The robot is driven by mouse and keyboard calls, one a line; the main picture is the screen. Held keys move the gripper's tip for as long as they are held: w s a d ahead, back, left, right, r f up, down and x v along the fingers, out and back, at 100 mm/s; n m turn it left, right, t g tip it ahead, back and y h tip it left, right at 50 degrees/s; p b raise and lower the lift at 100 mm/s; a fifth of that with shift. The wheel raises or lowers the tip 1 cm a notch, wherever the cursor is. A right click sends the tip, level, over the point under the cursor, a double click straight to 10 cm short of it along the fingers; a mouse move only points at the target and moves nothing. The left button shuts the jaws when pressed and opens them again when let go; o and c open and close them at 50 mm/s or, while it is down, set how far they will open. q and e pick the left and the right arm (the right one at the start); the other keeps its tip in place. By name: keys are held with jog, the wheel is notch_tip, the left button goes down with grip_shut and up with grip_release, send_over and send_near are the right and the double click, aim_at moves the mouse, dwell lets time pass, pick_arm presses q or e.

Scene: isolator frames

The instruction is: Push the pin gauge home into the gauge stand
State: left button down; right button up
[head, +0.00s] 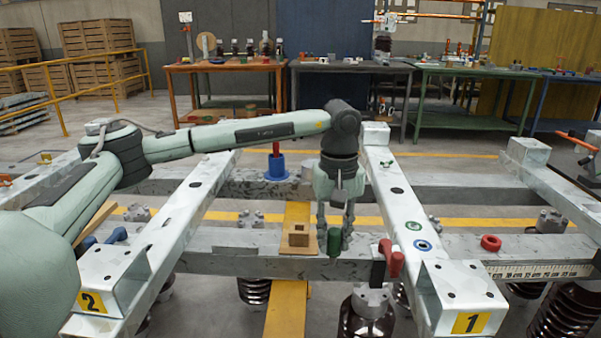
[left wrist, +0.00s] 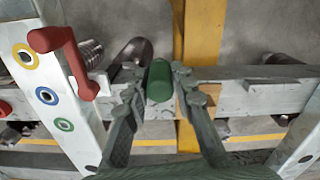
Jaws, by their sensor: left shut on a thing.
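A green cylinder, which looks like the pin gauge (head: 335,242), is held upright between the fingertips of my left gripper (head: 336,222). In the left wrist view the pin gauge (left wrist: 159,80) sits between the two fingertips of the left gripper (left wrist: 172,88). A tan block with a dark square hole, which looks like the gauge stand (head: 299,237), sits on the near cross beam, left of the pin gauge and apart from it. I cannot make out the stand in the left wrist view. The lower end of the gauge is hard to see. My right gripper is not in view.
A blue base with a red pin (head: 277,165) stands behind on the far beam. A red handle (head: 390,258) rises to the right of the gauge; it also shows in the left wrist view (left wrist: 68,58). A red ring (head: 491,243) lies further right. Workbenches stand behind.

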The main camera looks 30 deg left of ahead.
pick_arm(q)
jog(key=w+a+r+n, duration=0.5)
jog(key=a+r+n, duration=0.3)
jog(key=a+n, duration=0.3)
jog(key=shift+a+r+n, duration=0.25)
jog(key=shift+a+n, duration=0.1)
jog(key=shift+n, duration=0.65)
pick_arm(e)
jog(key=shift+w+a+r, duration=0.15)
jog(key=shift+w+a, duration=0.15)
pick_arm(q)
jog(key=shift+w, duration=0.1)
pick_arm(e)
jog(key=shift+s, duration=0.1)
pick_arm(q)
jog(key=shift+f+b, duration=1.3)
jog(key=shift+f, duration=1.6)
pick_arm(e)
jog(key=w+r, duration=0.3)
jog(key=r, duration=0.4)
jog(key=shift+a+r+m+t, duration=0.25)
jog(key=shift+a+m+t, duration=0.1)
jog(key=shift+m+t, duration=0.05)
